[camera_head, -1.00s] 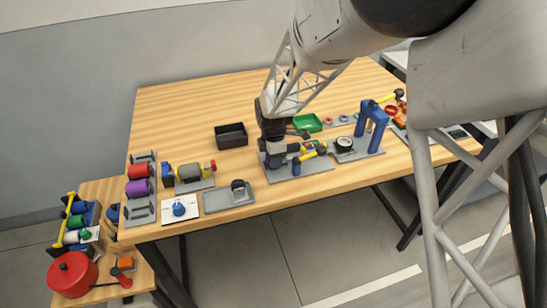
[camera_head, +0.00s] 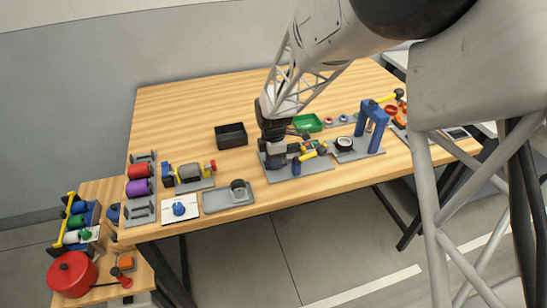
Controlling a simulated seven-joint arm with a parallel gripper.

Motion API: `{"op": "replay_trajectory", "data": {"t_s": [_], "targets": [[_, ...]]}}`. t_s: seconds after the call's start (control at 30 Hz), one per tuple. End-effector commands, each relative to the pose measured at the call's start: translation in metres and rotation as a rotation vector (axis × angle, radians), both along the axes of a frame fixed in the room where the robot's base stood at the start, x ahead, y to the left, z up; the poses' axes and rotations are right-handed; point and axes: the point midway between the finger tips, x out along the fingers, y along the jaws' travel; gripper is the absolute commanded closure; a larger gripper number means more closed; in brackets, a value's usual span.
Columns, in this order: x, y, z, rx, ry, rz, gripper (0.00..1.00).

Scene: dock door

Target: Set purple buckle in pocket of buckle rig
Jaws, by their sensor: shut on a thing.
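My gripper (camera_head: 276,160) points down at the left part of a grey plate (camera_head: 322,168), which I take for the buckle rig. It is shut on a small dark piece, which I take for the purple buckle; the fingers hide most of it. The rig carries a blue post and a yellow-handled lever (camera_head: 312,155) just right of my gripper. The pocket cannot be made out behind the gripper. I cannot tell whether the held piece touches the plate.
A black tray (camera_head: 231,144) stands left of my gripper and a green tray (camera_head: 308,123) behind it. A grey plate with a small cylinder (camera_head: 238,187) lies at the front left. A blue arch (camera_head: 373,128) stands to the right. The table's back left is clear.

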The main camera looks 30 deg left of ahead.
Motion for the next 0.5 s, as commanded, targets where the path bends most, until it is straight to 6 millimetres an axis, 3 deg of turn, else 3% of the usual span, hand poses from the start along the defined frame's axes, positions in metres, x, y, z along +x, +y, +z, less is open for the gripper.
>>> {"op": "replay_trajectory", "data": {"t_s": [0.4,0.43,0.5], "targets": [[0.0001,0.0001,-0.0001,0.001,-0.001,0.0,0.91],[0.0001,0.0001,-0.0001,0.001,-0.001,0.0,0.59],[0.0001,0.0001,-0.0001,0.001,-0.001,0.0,0.48]]}}
